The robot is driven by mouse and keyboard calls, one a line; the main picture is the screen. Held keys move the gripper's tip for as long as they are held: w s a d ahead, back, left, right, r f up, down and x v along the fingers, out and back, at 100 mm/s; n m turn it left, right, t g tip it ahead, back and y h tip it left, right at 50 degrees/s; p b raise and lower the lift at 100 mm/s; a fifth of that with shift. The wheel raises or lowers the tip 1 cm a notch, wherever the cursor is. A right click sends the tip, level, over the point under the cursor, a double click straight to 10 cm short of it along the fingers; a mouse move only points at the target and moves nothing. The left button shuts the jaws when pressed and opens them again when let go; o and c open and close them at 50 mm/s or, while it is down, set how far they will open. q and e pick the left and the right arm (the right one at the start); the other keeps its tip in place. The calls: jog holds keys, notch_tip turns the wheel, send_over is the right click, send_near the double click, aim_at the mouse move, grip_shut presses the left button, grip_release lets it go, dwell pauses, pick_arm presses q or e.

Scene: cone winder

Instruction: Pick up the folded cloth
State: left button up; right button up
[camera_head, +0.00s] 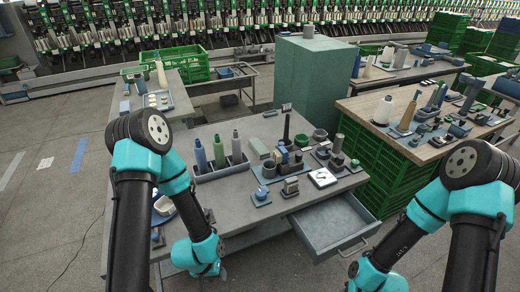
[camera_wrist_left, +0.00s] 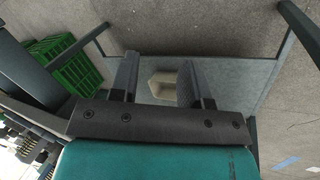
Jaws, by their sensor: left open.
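I cannot make out a cloth for certain. In the left wrist view a small beige, angular piece (camera_wrist_left: 163,84) with a paler middle lies on a grey-blue panel (camera_wrist_left: 232,82); whether it is the folded cloth I cannot tell. My left gripper (camera_wrist_left: 158,80) is open and empty, its two dark fingers on either side of that piece in the picture. The gap in depth is unclear. In the head view my left arm bends down at the workbench's (camera_head: 236,200) near left side, and its fingers are hidden. Only my right arm's links show at the right; its gripper is out of sight.
An open drawer (camera_head: 335,225) juts out at the front right. A green crate (camera_wrist_left: 66,62) stands left in the wrist view.

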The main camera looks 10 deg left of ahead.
pick_arm(q)
jog(key=o, duration=1)
jog(key=shift+c, duration=0.2)
jog(key=shift+w, duration=0.1)
